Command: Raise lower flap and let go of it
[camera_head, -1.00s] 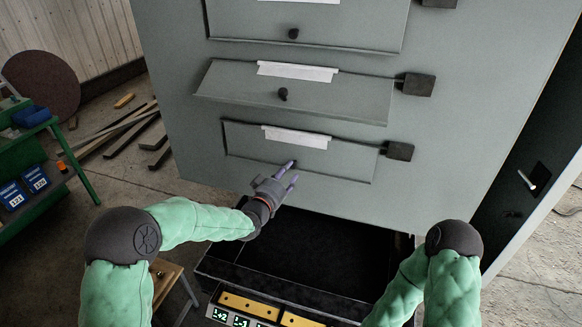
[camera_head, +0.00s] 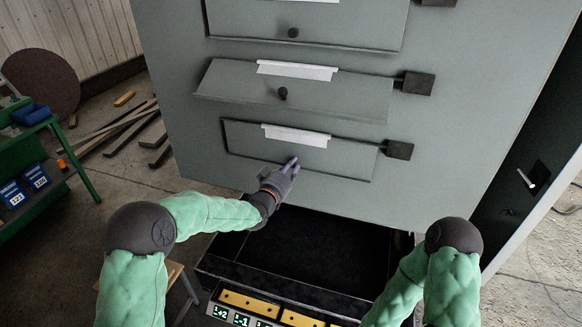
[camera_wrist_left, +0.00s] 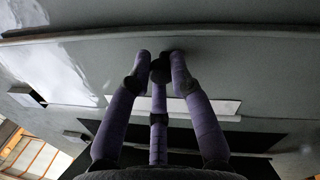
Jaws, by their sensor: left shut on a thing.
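The lower flap (camera_head: 340,162) is a grey panel low on the front of the grey cabinet, with a white strip (camera_head: 297,136) along its top. My left gripper (camera_head: 293,165) is at the flap's lower middle, its purple fingers shut on the flap's dark knob. In the left wrist view the fingertips (camera_wrist_left: 160,62) close around the dark knob (camera_wrist_left: 161,70) against the grey panel. The fingers hide the knob in the head view. The flap lies close to the cabinet face; its exact tilt is hard to tell. My right gripper is out of view.
A middle flap (camera_head: 290,92) tilted outward and an upper flap (camera_head: 310,22) sit above. Dark square tabs (camera_head: 398,150) stand at the flaps' right. A black open tray (camera_head: 300,255) with yellow blocks lies below. A green rack (camera_head: 35,170) stands at left.

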